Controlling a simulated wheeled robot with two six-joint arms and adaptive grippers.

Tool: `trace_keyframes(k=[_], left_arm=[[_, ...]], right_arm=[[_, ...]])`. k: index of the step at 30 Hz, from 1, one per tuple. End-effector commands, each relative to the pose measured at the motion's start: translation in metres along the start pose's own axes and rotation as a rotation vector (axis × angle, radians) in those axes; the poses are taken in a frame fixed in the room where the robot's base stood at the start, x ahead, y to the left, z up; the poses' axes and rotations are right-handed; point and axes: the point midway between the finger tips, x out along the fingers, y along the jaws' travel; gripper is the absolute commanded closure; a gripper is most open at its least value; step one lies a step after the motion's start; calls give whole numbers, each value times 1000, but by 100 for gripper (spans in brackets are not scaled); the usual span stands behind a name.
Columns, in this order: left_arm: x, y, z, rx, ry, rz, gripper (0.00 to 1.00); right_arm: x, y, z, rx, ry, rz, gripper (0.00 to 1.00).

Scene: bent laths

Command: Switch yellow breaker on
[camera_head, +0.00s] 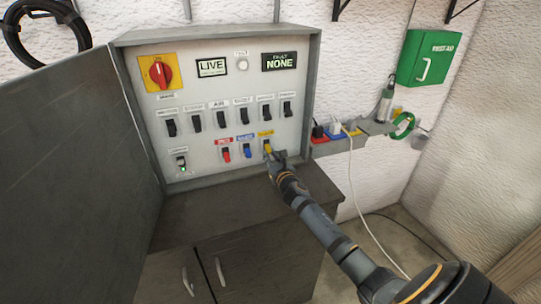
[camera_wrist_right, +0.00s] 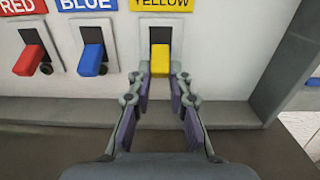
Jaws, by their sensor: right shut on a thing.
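The yellow breaker (camera_head: 267,148) is the rightmost of the coloured levers low on the panel, under a yellow label. In the right wrist view its yellow lever (camera_wrist_right: 160,60) points down and outward, with dark slot showing above it. My right gripper (camera_head: 277,159) reaches it from below right. In the wrist view my right gripper (camera_wrist_right: 160,85) has one finger on each side of the lever's lower end and is shut on it. My left gripper is not in view.
The blue breaker (camera_wrist_right: 92,59) and red breaker (camera_wrist_right: 35,60) sit to the left, levers down. The panel's side wall (camera_wrist_right: 300,70) rises on the right. The open cabinet door (camera_head: 70,180) stands left. A dark counter (camera_head: 210,212) lies below.

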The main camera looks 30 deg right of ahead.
Motion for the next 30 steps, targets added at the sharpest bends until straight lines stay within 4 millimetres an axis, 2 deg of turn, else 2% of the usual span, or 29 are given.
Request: trace_keyframes(k=[1,5,12,15,19,30], left_arm=[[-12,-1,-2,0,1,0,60],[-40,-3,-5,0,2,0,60],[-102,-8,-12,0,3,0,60],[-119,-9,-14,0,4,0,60],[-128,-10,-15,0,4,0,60],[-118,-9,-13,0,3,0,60]], right_arm=[[0,0,6,0,10,0,100],[-1,0,14,3,50,-1,100],[-4,0,23,5,177,0,100],[-4,0,24,5,244,0,100],[-4,0,25,3,349,1,100],[-1,0,36,1,657,2,100]])
